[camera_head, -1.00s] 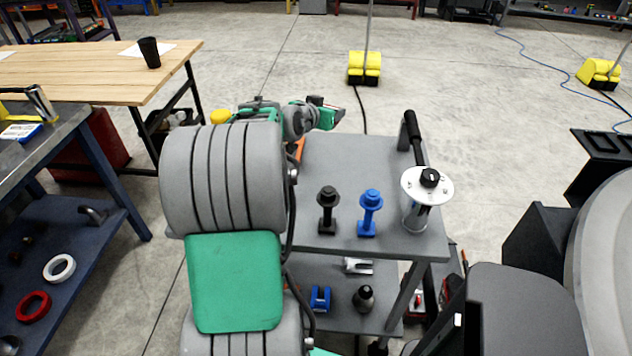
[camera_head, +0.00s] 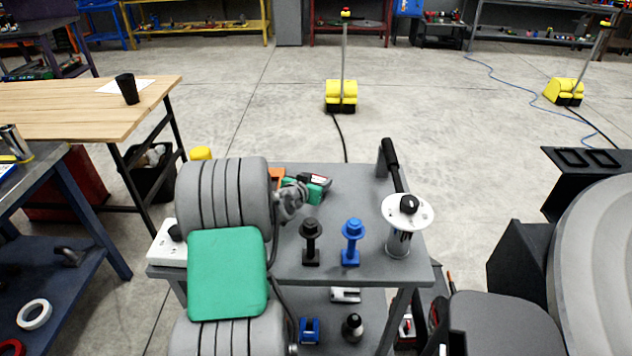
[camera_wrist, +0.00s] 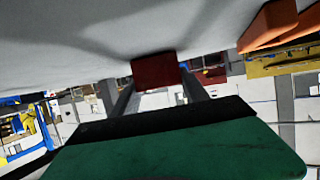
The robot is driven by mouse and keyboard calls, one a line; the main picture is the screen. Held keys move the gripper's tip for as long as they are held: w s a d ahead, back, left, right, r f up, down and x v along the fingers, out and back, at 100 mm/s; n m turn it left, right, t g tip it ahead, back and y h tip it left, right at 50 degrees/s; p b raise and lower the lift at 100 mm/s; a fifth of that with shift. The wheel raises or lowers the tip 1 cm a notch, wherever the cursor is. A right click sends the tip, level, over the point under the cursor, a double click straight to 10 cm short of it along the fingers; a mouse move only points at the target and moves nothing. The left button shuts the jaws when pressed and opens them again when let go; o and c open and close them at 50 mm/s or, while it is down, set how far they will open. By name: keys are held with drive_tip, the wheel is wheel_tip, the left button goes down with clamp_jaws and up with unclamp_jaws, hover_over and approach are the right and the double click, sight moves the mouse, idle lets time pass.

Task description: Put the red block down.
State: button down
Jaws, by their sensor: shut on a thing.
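The red block (camera_wrist: 155,70) shows in the wrist view between the two finger ends of my gripper (camera_wrist: 156,84), which is shut on it. The block's upper edge in that view meets a broad pale grey surface, and I cannot tell if it touches. In the head view my gripper (camera_head: 318,186) is low over the back part of the grey cart top (camera_head: 345,184), just right of my large grey arm link. The block is too small to make out clearly there.
An orange thing (camera_head: 277,175) lies near my gripper; it also shows in the wrist view (camera_wrist: 270,25). A black bolt-like piece (camera_head: 311,241), a blue one (camera_head: 353,241) and a white-topped cylinder (camera_head: 399,240) stand nearer the front. The cart top's back middle is clear.

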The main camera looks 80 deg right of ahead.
drive_tip(key=c, duration=1)
unclamp_jaws()
drive_tip(key=shift+f, duration=0.2)
drive_tip(key=shift+c, duration=0.2)
drive_tip(key=o, duration=0.5)
drive_tip(key=shift+r, duration=0.1)
drive_tip(key=shift+c, duration=0.2)
drive_tip(key=shift+a+r, duration=0.15)
drive_tip(key=shift+r, duration=0.05)
drive_tip(key=b+v, duration=0.1)
drive_tip(key=v, duration=1)
drive_tip(key=shift+a+r, duration=0.15)
drive_tip(key=shift+a, duration=0.2)
drive_tip(key=shift+w, duration=0.1)
